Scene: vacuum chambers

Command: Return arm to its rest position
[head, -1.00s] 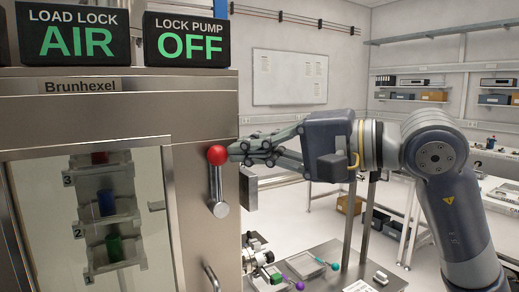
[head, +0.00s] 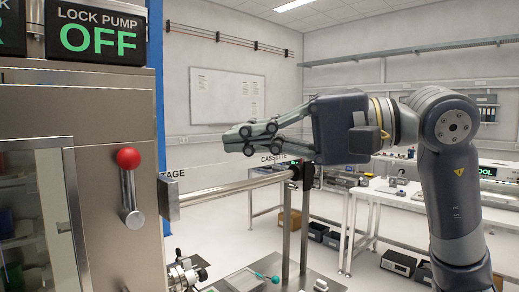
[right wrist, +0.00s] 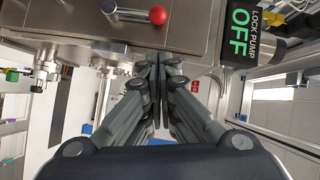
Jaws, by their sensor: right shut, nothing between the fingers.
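My right gripper (head: 232,139) is shut and empty, its fingers pointing left in the head view. It is in the air to the right of the steel chamber, clear of the red-knobbed lever (head: 128,160) on the chamber's side. In the right wrist view the closed fingers (right wrist: 157,68) reach toward the chamber, and the red knob (right wrist: 158,15) shows at the top, apart from them. My right arm (head: 450,150) comes in from the right, bent at the elbow. My left gripper is not in view.
The steel chamber (head: 85,110) fills the left, with a "LOCK PUMP OFF" sign (head: 97,32) on top. A horizontal metal rod (head: 235,187) runs below my right gripper. A low bench with a tray and small tools (head: 245,280) stands in front. Worktables (head: 400,195) stand behind at right.

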